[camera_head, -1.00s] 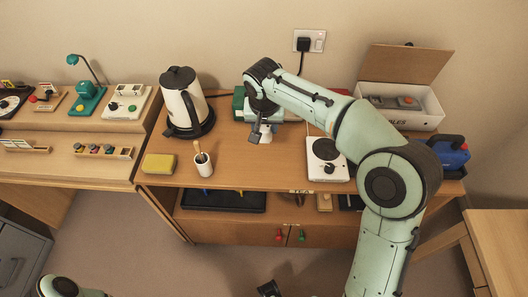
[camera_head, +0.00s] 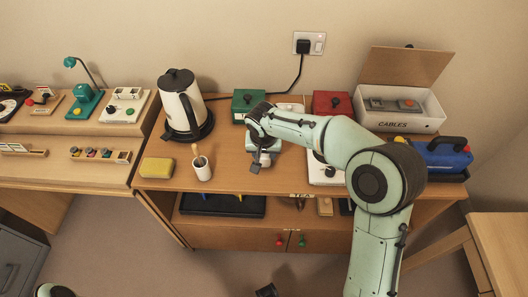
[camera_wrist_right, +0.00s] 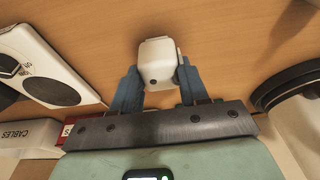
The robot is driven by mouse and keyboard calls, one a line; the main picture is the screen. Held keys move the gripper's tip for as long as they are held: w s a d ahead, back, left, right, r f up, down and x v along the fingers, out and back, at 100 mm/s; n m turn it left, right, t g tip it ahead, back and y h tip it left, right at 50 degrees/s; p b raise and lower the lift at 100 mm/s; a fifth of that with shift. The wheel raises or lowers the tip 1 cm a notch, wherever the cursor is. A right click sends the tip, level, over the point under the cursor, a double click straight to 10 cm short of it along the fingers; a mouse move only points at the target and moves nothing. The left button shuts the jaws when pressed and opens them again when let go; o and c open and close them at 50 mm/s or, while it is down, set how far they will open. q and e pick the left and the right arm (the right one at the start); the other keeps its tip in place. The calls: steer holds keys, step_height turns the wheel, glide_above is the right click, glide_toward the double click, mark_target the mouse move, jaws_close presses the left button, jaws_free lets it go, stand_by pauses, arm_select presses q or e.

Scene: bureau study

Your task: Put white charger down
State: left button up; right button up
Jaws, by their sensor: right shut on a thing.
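The white charger (camera_wrist_right: 159,62) is a small white block between the two blue fingers of my right gripper (camera_wrist_right: 159,82) in the right wrist view. The fingers are shut on its sides. In the head view the right gripper (camera_head: 262,163) points down over the cabinet top (camera_head: 232,180), between the cup and the white hot plate, and a bit of the charger (camera_head: 265,158) shows by the fingers. Wood fills the view beyond the charger; whether it touches the surface I cannot tell. My left gripper is not clearly in view.
A kettle (camera_head: 181,105), a cup with a brush (camera_head: 202,171) and a yellow sponge (camera_head: 157,167) stand to the left. Green (camera_head: 248,100) and red (camera_head: 332,104) boxes are behind. The white hot plate (camera_head: 322,172) is close on the right. Bare wood lies in front.

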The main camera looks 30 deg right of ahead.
steer(key=shift+f, duration=0.15)
steer(key=o, duration=1.1)
steer(key=shift+r, duration=0.35)
steer(key=p+v, duration=0.1)
steer(key=v, duration=1)
steer(key=shift+a+r, duration=0.1)
steer(key=shift+r, duration=0.25)
